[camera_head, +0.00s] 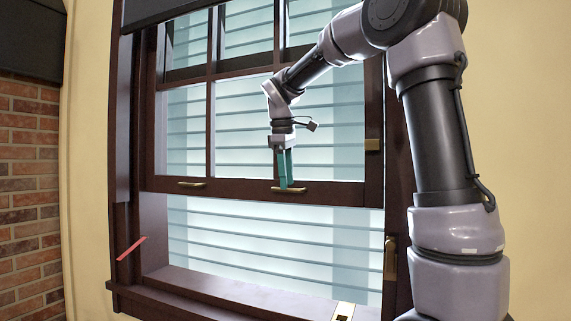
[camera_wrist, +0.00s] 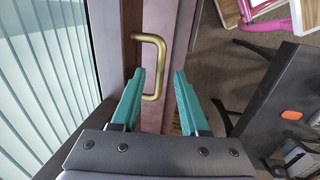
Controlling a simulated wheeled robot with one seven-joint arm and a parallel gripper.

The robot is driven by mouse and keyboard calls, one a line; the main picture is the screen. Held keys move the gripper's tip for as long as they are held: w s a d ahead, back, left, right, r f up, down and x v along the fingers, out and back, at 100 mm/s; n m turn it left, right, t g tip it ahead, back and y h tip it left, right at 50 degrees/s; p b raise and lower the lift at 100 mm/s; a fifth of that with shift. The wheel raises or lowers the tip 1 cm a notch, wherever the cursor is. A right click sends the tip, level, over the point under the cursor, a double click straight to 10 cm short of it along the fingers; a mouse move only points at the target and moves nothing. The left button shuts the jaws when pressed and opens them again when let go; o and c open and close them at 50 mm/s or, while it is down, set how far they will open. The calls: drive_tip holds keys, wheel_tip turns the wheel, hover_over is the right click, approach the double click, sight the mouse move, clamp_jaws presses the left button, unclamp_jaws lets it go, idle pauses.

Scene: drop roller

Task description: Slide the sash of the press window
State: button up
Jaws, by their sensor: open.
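The press window has a dark brown sash (camera_head: 235,188) with several panes; its bottom rail is well above the sill, with a gap below. Two brass handles sit on that rail: a left handle (camera_head: 192,184) and a right handle (camera_head: 297,190). My gripper (camera_head: 285,186) points down at the right handle in the head view, its teal fingers overlapping it. In the wrist view my gripper (camera_wrist: 158,78) is open, and a brass handle (camera_wrist: 161,60) runs into the space between the fingertips. I cannot tell whether a finger touches it.
The dark window frame (camera_head: 124,130) surrounds the sash, with a sill (camera_head: 215,290) below. A brass latch (camera_head: 389,258) is on the right jamb and a red strip (camera_head: 131,248) on the left. A dark table (camera_wrist: 285,105) stands in the room behind.

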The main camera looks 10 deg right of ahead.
wheel_tip(320, 180, up, 10)
drive_tip(key=s+a, duration=0.1)
drive_tip(key=shift+s+f, duration=0.15)
drive_tip(key=shift+s, duration=0.15)
drive_tip(key=s+d+f+m+t+y, duration=0.1)
drive_tip(key=s+d+f+m+t, duration=0.1)
drive_tip(key=s+f+m, duration=0.5)
drive_tip(key=s+d+f+m+t+y, duration=0.2)
drive_tip(key=s+d+f+m, duration=0.3)
drive_tip(key=s, duration=0.8)
wheel_tip(320, 180, down, 3)
drive_tip(key=m+t, duration=0.1)
drive_tip(key=m, duration=0.2)
